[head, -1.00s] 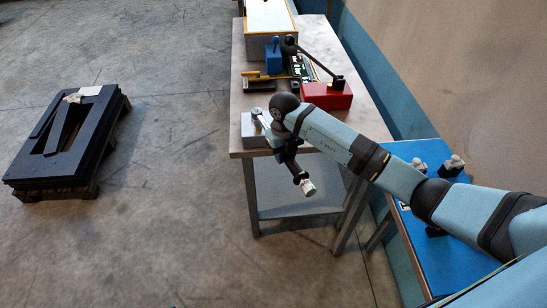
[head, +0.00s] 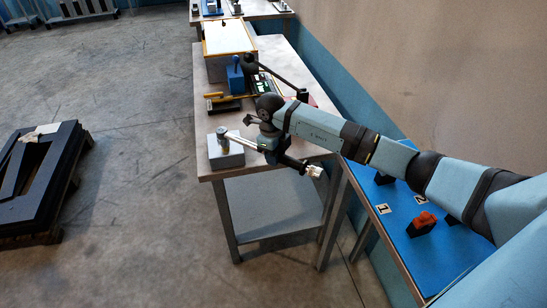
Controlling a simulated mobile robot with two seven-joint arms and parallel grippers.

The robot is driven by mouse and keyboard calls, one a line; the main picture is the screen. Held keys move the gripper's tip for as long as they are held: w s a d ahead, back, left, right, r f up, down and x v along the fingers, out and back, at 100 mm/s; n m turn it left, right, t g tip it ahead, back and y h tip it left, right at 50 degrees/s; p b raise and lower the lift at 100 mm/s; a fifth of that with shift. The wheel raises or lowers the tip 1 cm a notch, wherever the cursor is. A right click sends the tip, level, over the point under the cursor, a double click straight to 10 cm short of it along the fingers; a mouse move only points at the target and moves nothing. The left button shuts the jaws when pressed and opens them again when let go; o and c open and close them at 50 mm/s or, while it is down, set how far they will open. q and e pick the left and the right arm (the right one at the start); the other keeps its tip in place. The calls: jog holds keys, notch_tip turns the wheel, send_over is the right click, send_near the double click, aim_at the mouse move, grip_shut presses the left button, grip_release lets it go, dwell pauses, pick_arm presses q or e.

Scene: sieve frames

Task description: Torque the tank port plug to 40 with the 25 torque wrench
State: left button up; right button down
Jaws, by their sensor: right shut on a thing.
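My right gripper (head: 267,147) is shut on a torque wrench with a black handle (head: 291,161) and a pale end. The wrench's silver shaft (head: 246,142) runs left from the gripper to a round head (head: 221,132) above a grey metal block (head: 227,152). The block sits at the near left corner of the grey table (head: 208,174). The head appears to sit over the plug on the block, and it hides the plug. No number on the wrench is readable. My left gripper is out of view.
Behind the block stand a blue block (head: 235,79), a black tray (head: 222,106) and a yellow-edged box (head: 229,45). A red block (head: 308,98) is partly hidden by my arm. A blue table (head: 387,235) at right bears an orange-red piece (head: 424,221). A dark pallet load (head: 40,180) lies on the floor.

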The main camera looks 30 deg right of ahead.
jog(key=shift+s+r, duration=0.1)
jog(key=shift+s, duration=0.1)
dwell(0.6)
dwell(0.4)
jog(key=shift+f+b, duration=0.6)
jog(key=shift+f, duration=0.35)
dwell(0.3)
jog(key=c, duration=1.6)
grip_release()
grip_shut()
